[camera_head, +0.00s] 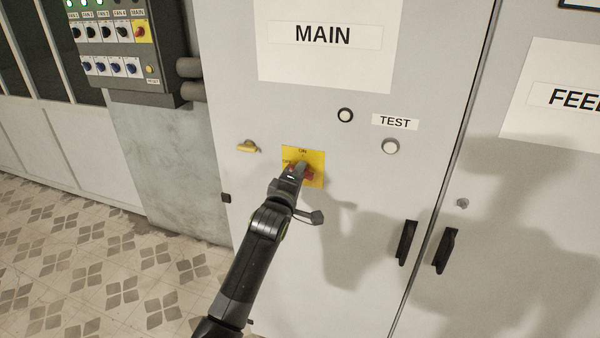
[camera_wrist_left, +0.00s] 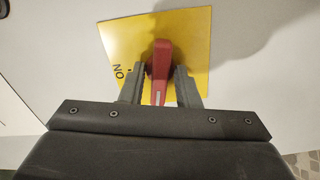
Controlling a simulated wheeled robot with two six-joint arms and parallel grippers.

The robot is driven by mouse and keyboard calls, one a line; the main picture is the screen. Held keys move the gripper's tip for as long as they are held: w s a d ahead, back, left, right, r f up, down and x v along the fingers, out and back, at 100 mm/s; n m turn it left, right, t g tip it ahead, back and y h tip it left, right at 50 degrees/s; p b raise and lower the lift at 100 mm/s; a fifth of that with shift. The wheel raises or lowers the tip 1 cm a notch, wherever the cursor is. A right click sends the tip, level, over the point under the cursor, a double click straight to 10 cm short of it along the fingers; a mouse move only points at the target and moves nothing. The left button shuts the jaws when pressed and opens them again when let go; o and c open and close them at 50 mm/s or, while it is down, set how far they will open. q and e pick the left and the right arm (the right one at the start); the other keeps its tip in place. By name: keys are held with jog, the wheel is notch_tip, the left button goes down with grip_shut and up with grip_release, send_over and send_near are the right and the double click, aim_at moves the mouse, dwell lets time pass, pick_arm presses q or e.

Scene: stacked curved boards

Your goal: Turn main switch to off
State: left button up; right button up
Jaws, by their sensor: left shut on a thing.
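The main switch is a red rotary handle (camera_wrist_left: 160,68) on a square yellow plate (camera_head: 316,158) on the grey cabinet door, below the MAIN sign. The plate reads ON at its top edge and appears to have OFF at its left in the head view. My left gripper (camera_head: 299,171) is at the switch, partly covering it. In the left wrist view, its two fingers (camera_wrist_left: 160,88) are on either side of the red handle, closed on it. The handle lies crosswise to the direction of the ON mark. My right gripper is not in view.
A yellow knob (camera_head: 248,147) sticks out left of the plate. A black-rimmed button (camera_head: 345,115) and a pale TEST button (camera_head: 391,146) are above right. Black door handles (camera_head: 407,242) are at lower right. A control box (camera_head: 123,45) hangs at upper left. Tiled floor is open at left.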

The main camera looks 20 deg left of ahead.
pick_arm(q)
jog(key=shift+n, duration=0.8)
jog(key=o, duration=0.7)
jog(key=shift+c, duration=0.2)
jog(key=s+p, duration=0.4)
jog(key=s, duration=0.3)
jog(key=shift+p, duration=0.35)
jog(key=shift+a+f, duration=0.1)
